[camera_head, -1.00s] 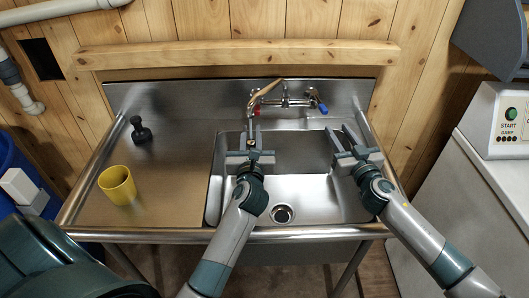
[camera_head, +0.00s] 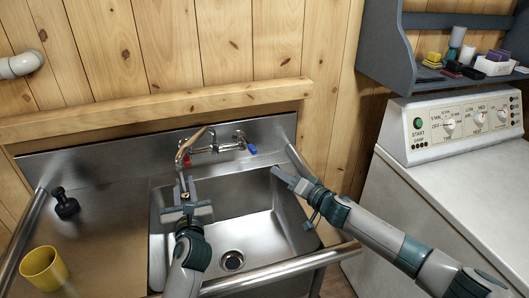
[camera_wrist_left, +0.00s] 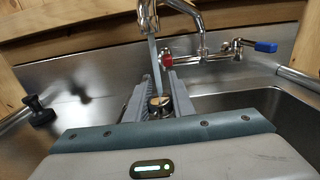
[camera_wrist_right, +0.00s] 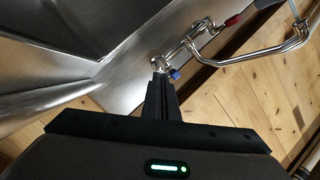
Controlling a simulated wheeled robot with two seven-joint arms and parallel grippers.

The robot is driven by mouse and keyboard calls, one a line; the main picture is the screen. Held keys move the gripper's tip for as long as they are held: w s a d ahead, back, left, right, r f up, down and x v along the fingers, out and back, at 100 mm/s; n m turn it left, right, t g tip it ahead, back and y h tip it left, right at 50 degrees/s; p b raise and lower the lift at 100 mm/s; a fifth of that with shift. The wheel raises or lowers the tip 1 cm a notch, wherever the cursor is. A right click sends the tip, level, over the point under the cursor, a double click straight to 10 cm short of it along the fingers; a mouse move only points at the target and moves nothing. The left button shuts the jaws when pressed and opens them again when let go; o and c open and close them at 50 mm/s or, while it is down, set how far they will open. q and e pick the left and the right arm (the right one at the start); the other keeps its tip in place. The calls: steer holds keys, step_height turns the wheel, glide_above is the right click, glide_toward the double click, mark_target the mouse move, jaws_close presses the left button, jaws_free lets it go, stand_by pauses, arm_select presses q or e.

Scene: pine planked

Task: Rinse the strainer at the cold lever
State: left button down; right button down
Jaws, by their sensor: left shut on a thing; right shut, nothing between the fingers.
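My left gripper (camera_head: 187,200) is under the faucet spout (camera_head: 190,145), above the left part of the sink. It is shut on a small round metal piece, seemingly the strainer (camera_wrist_left: 158,103), mostly hidden by the fingers. A narrow pale streak (camera_wrist_left: 155,65), looking like running water, drops from the spout onto it. The cold lever (camera_head: 252,149) has a blue tip and is at the faucet's right end; it also shows in the left wrist view (camera_wrist_left: 265,46). My right gripper (camera_head: 279,174) is shut and empty, its tips close to the blue lever (camera_wrist_right: 176,73); contact is unclear.
The red hot lever (camera_wrist_left: 167,59) is close to the left fingers. The sink basin (camera_head: 255,225) has an open dark drain (camera_head: 232,260). A yellow mug (camera_head: 44,268) and a dark stopper-like object (camera_head: 66,204) stand on the left drainboard. A white machine (camera_head: 440,190) is at right.

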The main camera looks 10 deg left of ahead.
steer(key=w+d+r+m+y, duration=0.1)
steer(key=w+d+r+m, duration=0.2)
steer(key=m, duration=0.4)
steer(key=shift+w+d+m, duration=0.3)
steer(key=shift+w+d, duration=0.2)
steer(key=shift+d, duration=0.5)
steer(key=shift+a, duration=0.1)
steer(key=x, duration=0.9)
steer(key=shift+a+r, duration=0.15)
steer(key=shift+w+a, duration=0.15)
steer(key=shift+a, duration=0.1)
steer(key=shift+s+a, duration=0.2)
steer(key=shift+a, duration=0.1)
